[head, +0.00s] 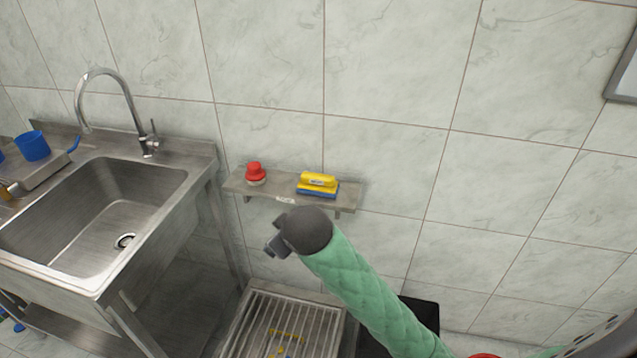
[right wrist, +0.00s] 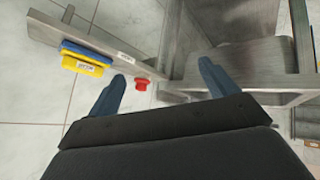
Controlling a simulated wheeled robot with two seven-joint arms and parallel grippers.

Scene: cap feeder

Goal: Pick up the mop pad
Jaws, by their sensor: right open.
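A yellow block with a blue underside, which looks like the mop pad (head: 318,182), lies on a narrow metal wall shelf (head: 234,183). It also shows at the upper left of the right wrist view (right wrist: 84,62), outside the fingers. My right gripper (head: 277,243) is in front of and below the shelf, left of the pad and apart from it. In the right wrist view its two blue fingers (right wrist: 162,86) are spread wide with nothing held between them. My left gripper is not in view.
A red-topped object (head: 255,172) stands on the shelf left of the pad; the wrist view shows it too (right wrist: 141,84). A steel sink (head: 180,183) stands left. A slatted floor grate (head: 262,325) and a black container (head: 420,308) are below. The wall right of the shelf is bare.

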